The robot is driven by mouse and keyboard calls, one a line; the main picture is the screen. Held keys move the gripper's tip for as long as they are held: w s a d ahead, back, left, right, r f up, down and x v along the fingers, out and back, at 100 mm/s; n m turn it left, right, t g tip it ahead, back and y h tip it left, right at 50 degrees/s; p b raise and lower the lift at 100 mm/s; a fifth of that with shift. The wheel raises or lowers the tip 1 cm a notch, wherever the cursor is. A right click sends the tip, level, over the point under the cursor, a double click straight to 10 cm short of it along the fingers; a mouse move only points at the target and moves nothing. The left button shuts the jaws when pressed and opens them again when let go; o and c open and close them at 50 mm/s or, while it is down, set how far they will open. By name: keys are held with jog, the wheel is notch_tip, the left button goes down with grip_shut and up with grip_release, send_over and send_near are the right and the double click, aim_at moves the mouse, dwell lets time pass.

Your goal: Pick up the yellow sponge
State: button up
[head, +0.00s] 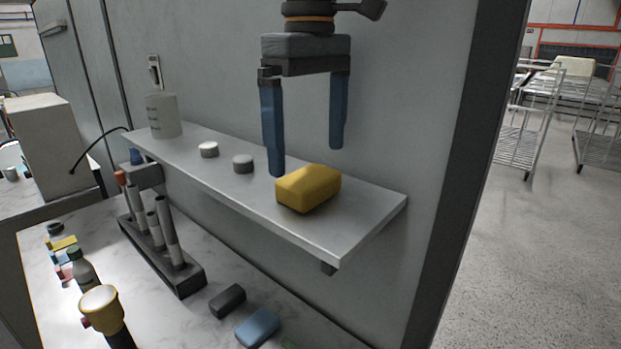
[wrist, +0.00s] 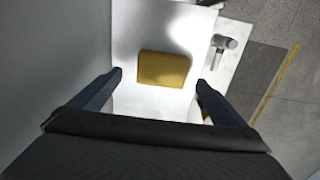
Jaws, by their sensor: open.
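The yellow sponge (head: 308,187) lies flat near the right end of a narrow wall shelf in the head view. In the wrist view the sponge (wrist: 163,69) is ahead of the fingertips, centred between them. My gripper (head: 308,160) is open and empty, with its two blue fingers pointing down. Its fingertips are above and near the sponge, one close to the sponge's left end. In the wrist view my gripper (wrist: 159,78) spans wider than the sponge, and nothing is between the jaws.
The shelf (head: 365,207) also holds two small round pucks, one a grey puck (head: 243,163), and a translucent bottle (head: 163,114) at its left. The wall (head: 420,100) stands close behind. Below, a counter holds a tube rack (head: 185,277) and a blue block (head: 258,327).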

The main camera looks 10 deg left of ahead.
aim_at(309, 175)
jog(key=f+p, duration=0.1)
jog(key=f, duration=0.2)
jog(key=f+p, duration=0.1)
jog(key=shift+s+f+p, duration=0.25)
jog(key=shift+p, duration=0.1)
jog(key=shift+f, duration=0.55)
jog(key=c, duration=1.1)
jog(key=shift+r+b, duration=1.7)
jog(key=shift+r, duration=3.35)
